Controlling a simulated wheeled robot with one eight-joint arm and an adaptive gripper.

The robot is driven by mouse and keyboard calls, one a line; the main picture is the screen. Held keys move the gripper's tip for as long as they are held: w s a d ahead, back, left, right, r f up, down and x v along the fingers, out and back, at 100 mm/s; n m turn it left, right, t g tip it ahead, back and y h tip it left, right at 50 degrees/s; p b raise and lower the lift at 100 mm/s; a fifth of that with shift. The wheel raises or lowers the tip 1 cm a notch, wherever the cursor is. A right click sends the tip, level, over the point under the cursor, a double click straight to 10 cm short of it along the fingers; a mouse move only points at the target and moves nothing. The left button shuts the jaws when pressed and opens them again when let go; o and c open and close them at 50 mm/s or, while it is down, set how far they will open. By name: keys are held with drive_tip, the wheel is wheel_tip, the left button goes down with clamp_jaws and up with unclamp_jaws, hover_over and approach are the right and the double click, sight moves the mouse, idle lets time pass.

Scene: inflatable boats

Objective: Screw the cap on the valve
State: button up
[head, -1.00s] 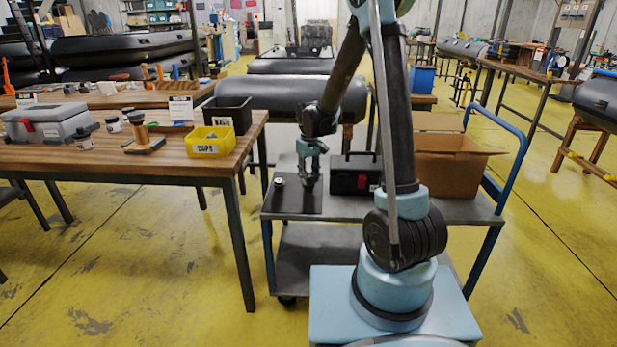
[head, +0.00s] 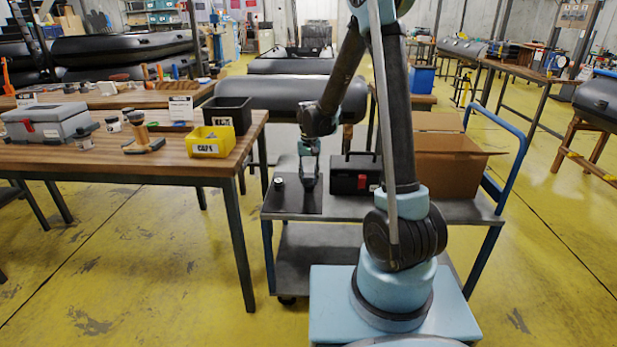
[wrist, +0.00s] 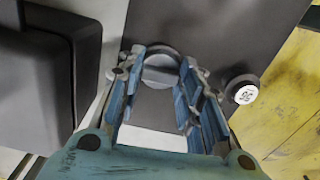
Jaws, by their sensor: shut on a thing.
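My gripper (head: 309,183) points down over a black sheet (head: 297,203) on the grey cart. In the wrist view its blue fingers (wrist: 164,84) are shut on a round dark grey cap (wrist: 160,66) with a raised bar across its top. The fingers stand on either side of the cap, close above the sheet. What lies under the cap, including any valve, is hidden. A small dark round piece with a white, marked top (wrist: 243,90) stands apart on the sheet, right of the fingers; it also shows in the head view (head: 279,183).
A black toolbox (head: 352,172) stands close right of my gripper, with an open cardboard box (head: 450,168) beyond it. The wooden table (head: 110,160) at left holds a yellow CAPS bin (head: 209,149), a black bin (head: 227,112) and a grey case (head: 48,124).

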sight(309, 177)
drive_tip(key=m, duration=0.5)
drive_tip(key=shift+m, duration=0.4)
drive_tip(key=o, duration=0.8)
drive_tip(key=shift+r, duration=0.1)
drive_tip(key=shift+r, duration=3.95)
